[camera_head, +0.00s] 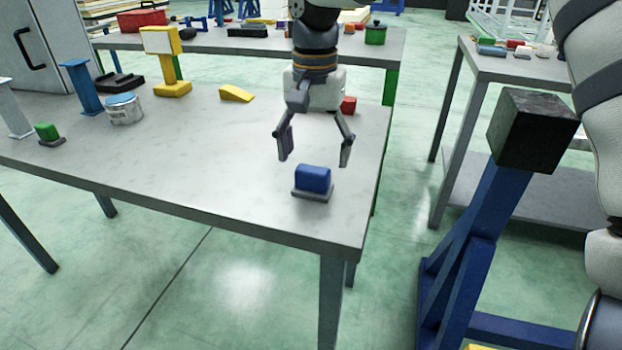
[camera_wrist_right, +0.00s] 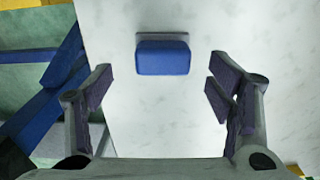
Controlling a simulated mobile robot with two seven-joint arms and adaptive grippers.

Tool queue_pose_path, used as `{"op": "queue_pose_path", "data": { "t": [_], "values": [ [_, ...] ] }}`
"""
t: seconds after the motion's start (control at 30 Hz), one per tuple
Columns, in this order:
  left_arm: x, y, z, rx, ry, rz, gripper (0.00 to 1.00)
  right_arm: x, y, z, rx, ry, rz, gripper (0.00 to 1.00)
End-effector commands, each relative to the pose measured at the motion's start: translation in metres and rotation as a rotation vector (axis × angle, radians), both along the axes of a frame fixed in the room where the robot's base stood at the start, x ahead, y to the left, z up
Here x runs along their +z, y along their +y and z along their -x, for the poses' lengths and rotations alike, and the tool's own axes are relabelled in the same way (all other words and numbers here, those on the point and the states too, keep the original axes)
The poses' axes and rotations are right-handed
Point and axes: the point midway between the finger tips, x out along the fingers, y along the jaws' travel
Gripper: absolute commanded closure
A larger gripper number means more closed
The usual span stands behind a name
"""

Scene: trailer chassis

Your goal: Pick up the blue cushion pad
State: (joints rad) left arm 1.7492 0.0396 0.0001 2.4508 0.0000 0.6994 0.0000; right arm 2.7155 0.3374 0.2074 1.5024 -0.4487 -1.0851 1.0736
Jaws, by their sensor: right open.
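The blue cushion pad (camera_head: 312,178) is a small rounded block on a thin dark base, near the front right corner of the grey table (camera_head: 200,180). My right gripper (camera_head: 315,160) is above and slightly behind it, fingers pointing down, open and empty. In the right wrist view the blue pad (camera_wrist_right: 162,58) lies ahead of the gap between the open fingers of my right gripper (camera_wrist_right: 165,95), not touching them. My left gripper does not show in either view.
A green block (camera_head: 46,131), a metal can (camera_head: 124,109), a yellow wedge (camera_head: 236,93), a yellow stand (camera_head: 172,88) and a red block (camera_head: 348,105) are on the same table. A blue stand with a dark block (camera_head: 533,125) rises to the right. The table's front middle is clear.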

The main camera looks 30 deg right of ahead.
Motion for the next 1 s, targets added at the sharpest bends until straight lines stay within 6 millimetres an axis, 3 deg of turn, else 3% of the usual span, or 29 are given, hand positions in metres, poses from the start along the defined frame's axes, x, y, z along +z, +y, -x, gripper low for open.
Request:
{"op": "queue_pose_path", "data": {
  "t": [0.2,0.3,0.53,0.77,0.8,1.0],
  "values": [
    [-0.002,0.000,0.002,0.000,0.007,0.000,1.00,-0.041,0.001,0.000,0.001,0.004,-0.002,0.25],
    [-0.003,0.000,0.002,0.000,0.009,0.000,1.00,-0.052,0.001,0.000,0.002,0.001,-0.001,0.25],
    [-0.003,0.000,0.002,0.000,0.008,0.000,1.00,-0.054,0.001,0.000,0.001,-0.004,0.000,0.25],
    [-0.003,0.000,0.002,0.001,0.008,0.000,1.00,-0.053,0.001,0.000,0.001,-0.003,0.000,0.77],
    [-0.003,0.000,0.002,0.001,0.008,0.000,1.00,-0.053,0.001,0.000,0.001,-0.003,0.000,0.81],
    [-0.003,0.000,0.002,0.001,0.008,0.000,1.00,-0.053,0.001,0.000,0.002,-0.004,0.000,0.81]
  ]
}}
